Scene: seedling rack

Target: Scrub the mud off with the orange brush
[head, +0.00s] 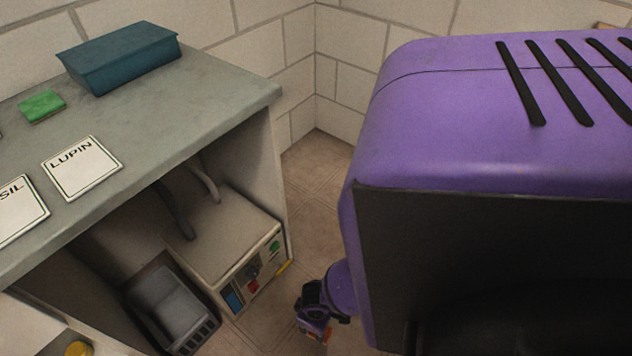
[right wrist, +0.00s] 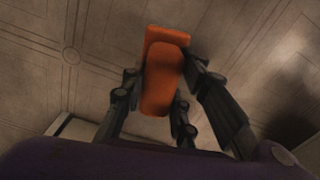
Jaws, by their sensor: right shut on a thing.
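My right gripper (right wrist: 157,95) is shut on the orange brush (right wrist: 165,75), which sits between its dark fingers in the right wrist view. Tiled floor shows behind the brush. In the head view the right gripper (head: 314,322) is small and low, beside the cabinet's lower right, with a bit of orange (head: 326,334) at its tip. The brush's bristles are not clearly visible. I see no mud in either view. My left gripper is not in view.
A grey-green counter (head: 190,120) carries a teal box (head: 120,58), a green sponge (head: 41,107) and cards, one reading LUPIN (head: 82,168). Beneath it stand a beige control box (head: 225,240) with hoses and a grey bin (head: 170,305). Bare floor (head: 318,185) lies right of the counter.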

